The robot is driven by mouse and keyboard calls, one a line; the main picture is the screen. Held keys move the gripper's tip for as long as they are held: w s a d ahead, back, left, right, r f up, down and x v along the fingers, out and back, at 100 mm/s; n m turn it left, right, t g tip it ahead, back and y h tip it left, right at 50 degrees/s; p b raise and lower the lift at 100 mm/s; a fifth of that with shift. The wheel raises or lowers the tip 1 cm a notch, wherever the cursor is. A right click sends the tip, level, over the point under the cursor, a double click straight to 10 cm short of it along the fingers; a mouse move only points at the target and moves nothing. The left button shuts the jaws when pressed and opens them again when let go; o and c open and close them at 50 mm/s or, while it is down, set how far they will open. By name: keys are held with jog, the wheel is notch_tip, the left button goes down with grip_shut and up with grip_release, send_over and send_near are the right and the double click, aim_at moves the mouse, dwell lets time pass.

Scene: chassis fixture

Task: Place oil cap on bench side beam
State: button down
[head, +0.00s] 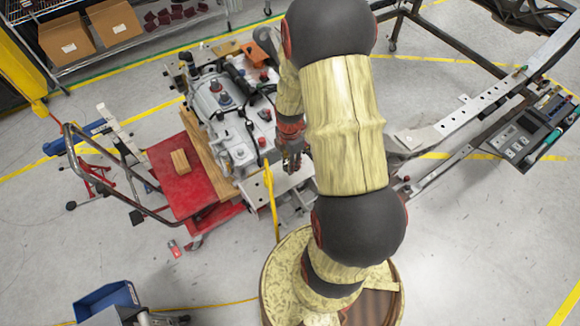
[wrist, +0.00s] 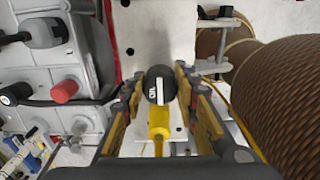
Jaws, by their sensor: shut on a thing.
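In the wrist view, the black oil cap (wrist: 158,84) with white lettering sits between the fingers of my gripper (wrist: 160,88), which is shut on it. A yellow part (wrist: 158,122) shows just below the cap in that picture; I cannot tell if they are joined. In the head view my gripper (head: 291,165) is over the near right side of the engine bench, and the cap is not distinguishable there. A pale beam-like strip (head: 287,187) runs along the bench edge beneath the gripper. A pale surface with holes (wrist: 142,37) shows beyond the cap in the wrist view.
The grey engine (head: 232,118) with several caps fills the bench left of my gripper. A red cart (head: 190,190) stands further left, and a yellow rod (head: 271,195) rises close by. The chassis rail (head: 478,115) lies to the right. Floor in front is mostly clear.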

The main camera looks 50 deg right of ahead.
jog(key=shift+w+d+f, duration=0.2)
jog(key=shift+d+f, duration=0.05)
jog(key=shift+f, duration=1.7)
jog(key=shift+f, duration=0.15)
jog(key=c, duration=1.4)
grip_release()
